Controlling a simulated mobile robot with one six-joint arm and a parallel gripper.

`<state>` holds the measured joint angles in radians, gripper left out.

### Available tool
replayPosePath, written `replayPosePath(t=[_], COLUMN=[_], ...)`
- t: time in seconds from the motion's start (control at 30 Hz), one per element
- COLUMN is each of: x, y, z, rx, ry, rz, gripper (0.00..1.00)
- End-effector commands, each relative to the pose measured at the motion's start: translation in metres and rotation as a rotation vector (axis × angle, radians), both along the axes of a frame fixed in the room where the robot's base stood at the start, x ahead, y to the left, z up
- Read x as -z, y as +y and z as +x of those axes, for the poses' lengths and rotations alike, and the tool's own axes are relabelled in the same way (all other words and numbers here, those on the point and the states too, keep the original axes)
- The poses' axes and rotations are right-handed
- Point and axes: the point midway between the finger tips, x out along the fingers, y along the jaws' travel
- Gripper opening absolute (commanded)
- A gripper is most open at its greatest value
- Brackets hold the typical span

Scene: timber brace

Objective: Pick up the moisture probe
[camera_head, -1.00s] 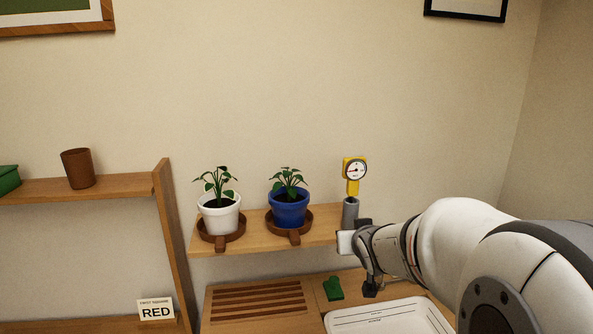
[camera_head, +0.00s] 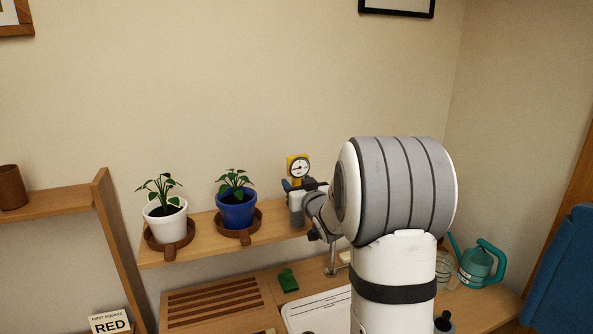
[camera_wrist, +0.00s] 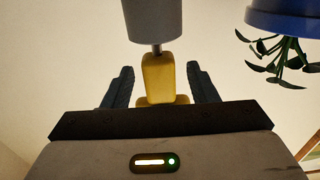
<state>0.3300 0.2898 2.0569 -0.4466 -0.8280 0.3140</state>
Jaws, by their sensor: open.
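The moisture probe (camera_head: 299,166) has a yellow body and a round white dial. It stands upright at the right end of the shelf, its lower part in a grey holder that my gripper and arm partly hide. My gripper (camera_head: 299,185) is at the probe, just below the dial. In the wrist view, the probe's yellow body (camera_wrist: 159,75) lies between the two open fingers of my gripper (camera_wrist: 158,85), with a visible gap on each side. The grey holder (camera_wrist: 152,18) also shows there.
A blue pot (camera_head: 236,212) and a white pot (camera_head: 166,223) with plants stand on saucers on the shelf (camera_head: 205,230), left of the probe. Below are a slatted board (camera_head: 215,305), a green object (camera_head: 288,279) and a white tray (camera_head: 315,312). A teal watering can (camera_head: 480,264) is at right.

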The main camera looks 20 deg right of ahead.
Motion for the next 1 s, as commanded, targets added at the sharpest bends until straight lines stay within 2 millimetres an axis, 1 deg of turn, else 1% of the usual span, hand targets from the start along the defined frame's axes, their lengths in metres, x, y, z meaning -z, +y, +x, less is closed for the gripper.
replayPosePath(t=[0.03,0.1,0.2,0.47,1.0], x=[-0.002,-0.002,-0.001,0.000,0.000], y=[0.000,0.000,0.000,0.001,0.001], z=[0.008,0.016,0.022,0.023,0.023], rx=[-0.001,-0.001,0.000,-0.001,-0.002], ry=[0.001,0.001,0.001,0.000,0.000], rz=[0.000,-0.001,0.000,0.000,0.000], gripper=[0.53,0.53,0.53,0.52,0.08])
